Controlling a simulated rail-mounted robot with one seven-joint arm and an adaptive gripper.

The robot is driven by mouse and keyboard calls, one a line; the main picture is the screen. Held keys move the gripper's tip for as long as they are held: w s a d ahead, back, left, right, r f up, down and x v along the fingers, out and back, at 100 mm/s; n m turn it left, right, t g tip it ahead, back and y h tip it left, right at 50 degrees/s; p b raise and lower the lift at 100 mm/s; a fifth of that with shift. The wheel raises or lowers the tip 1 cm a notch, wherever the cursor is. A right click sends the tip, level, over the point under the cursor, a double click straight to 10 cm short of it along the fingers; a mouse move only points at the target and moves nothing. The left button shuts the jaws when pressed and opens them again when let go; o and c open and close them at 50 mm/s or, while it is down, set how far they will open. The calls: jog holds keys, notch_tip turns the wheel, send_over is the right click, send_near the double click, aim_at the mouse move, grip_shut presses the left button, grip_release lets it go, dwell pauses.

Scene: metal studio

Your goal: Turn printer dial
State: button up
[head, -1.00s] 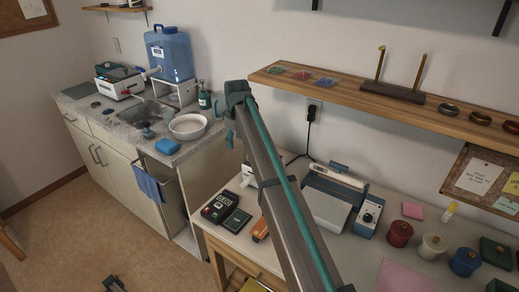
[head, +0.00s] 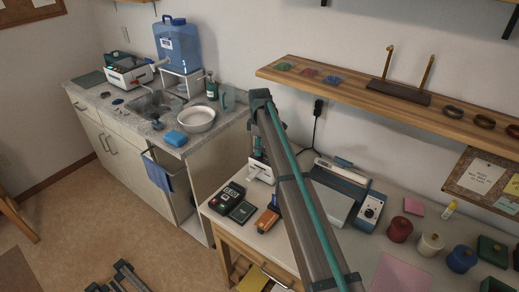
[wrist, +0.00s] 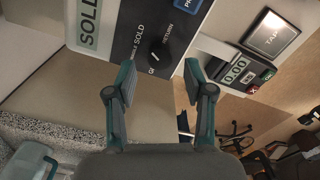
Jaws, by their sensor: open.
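The printer (wrist: 110,30) fills the top of the wrist view, with a pale green display reading "SOLD" at its left. Its black round dial (wrist: 158,50) sits on a dark panel with the labels "SOLD" and "RETURN". A blue button (wrist: 190,3) is cut off at the top edge. My gripper (wrist: 160,70) is open and empty; its fingertips are on either side of the dial in this view, and I see no contact. In the head view, a small white device (head: 262,171), probably the printer, is partly hidden by my arm.
A dark meter (head: 230,197), an orange item (head: 266,219) and a blue-white device with a knob (head: 370,207) are on the table. Jars (head: 430,245) stand at the right. A wooden shelf (head: 400,95) overhangs the table. The sink counter (head: 150,130) is at left.

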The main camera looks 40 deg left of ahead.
jog(key=shift+f, duration=1.2)
grip_shut()
